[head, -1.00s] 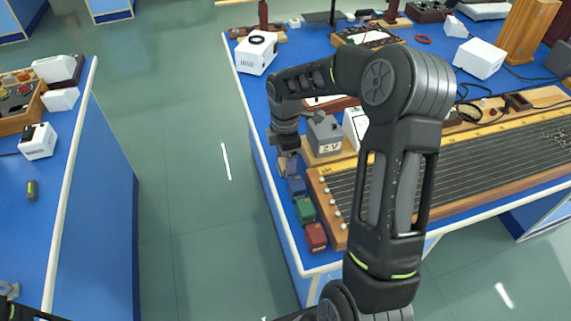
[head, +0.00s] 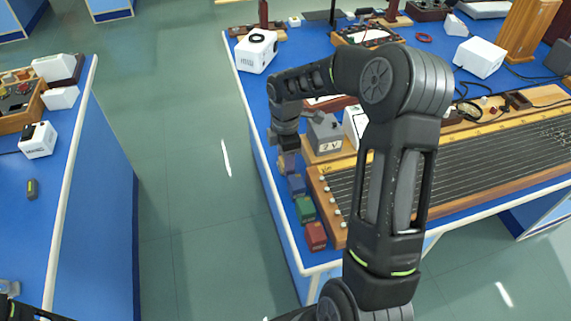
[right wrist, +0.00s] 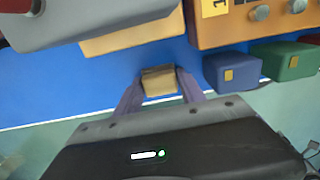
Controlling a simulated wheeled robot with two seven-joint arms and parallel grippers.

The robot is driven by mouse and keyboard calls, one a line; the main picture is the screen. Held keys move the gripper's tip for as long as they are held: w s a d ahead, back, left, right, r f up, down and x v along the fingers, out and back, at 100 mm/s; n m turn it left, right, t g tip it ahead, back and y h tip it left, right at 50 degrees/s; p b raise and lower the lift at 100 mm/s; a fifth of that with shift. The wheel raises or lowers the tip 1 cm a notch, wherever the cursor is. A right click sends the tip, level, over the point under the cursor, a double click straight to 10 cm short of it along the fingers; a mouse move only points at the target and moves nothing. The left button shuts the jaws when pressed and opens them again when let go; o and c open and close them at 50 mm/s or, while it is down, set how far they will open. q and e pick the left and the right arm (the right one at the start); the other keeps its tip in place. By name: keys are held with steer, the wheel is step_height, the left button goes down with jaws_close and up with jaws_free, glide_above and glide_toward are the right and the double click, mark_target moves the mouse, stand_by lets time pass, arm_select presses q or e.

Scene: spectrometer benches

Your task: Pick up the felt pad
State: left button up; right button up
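A small tan-brown block, which I take to be the felt pad (right wrist: 159,81), sits between my right fingertips in the right wrist view. My right gripper (right wrist: 160,88) has one purple-grey finger against each side of it, with no clear gap. In the head view the right gripper (head: 287,152) points down at the left edge of the right bench, at the far end of a row of small blocks. The pad is mostly hidden there.
A blue block (right wrist: 231,73) stands close beside the right finger, then a green block (right wrist: 285,61). A red block (head: 316,236) ends the row. The stringed wooden board (head: 480,160) and a grey 2 V box (head: 325,136) stand close by. The floor aisle is clear.

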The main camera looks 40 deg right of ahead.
steer(key=c, duration=0.8)
steer(key=shift+r, duration=0.1)
step_height(320, 180, up, 10)
steer(key=shift+f+b, duration=0.1)
steer(key=shift+b, duration=0.25)
